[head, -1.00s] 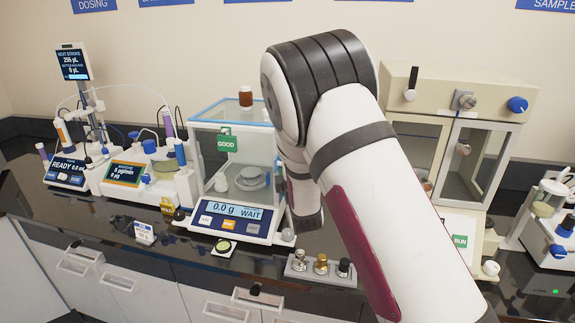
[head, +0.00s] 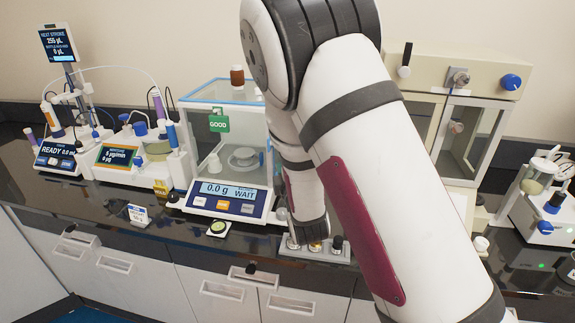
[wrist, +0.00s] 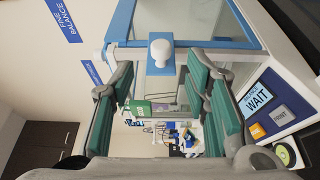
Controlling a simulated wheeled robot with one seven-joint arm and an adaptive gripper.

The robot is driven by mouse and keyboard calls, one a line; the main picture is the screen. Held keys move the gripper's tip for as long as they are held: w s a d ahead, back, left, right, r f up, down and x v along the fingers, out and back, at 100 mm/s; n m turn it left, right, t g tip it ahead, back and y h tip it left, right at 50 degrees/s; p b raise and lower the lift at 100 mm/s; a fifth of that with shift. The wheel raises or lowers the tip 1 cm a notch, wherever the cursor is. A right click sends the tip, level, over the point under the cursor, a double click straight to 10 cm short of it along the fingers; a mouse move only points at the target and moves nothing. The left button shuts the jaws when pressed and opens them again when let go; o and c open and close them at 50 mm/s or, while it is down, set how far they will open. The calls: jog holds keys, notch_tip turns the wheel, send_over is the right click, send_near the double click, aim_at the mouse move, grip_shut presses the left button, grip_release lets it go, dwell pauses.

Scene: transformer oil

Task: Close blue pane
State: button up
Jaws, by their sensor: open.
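The glass balance case (head: 232,125) stands on the dark bench left of my arm, with a blue-edged top. In the wrist view, a blue-framed pane (wrist: 205,43) fills the top, with a white knob (wrist: 160,53) on its lower frame edge. My gripper (wrist: 165,75) shows there with two green-padded fingers spread wide, one on each side below the knob. Nothing is held between them. I cannot tell if a finger touches the frame. In the head view my arm hides the gripper and the case's right side.
A brown bottle (head: 237,78) stands on top of the case. A beige cabinet (head: 455,120) stands at right, titration devices (head: 110,155) at left.

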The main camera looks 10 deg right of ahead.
jog(key=shift+s, duration=1.65)
jog(key=s+d+r+m+g, duration=0.4)
jog(key=s+r+m+g, duration=0.4)
jog(key=m, duration=0.3)
jog(key=s+d+r+m+g, duration=0.1)
jog(key=s+m, duration=0.1)
jog(key=s, duration=0.6)
jog(key=s+r+m+g, duration=0.1)
jog(key=s+m+g, duration=0.1)
jog(key=s, duration=0.6)
jog(key=s+d+r+m+g+b, duration=0.1)
jog(key=s+m, duration=0.2)
jog(key=s, duration=0.6)
jog(key=shift+d+r, duration=0.25)
jog(key=shift+d, duration=0.1)
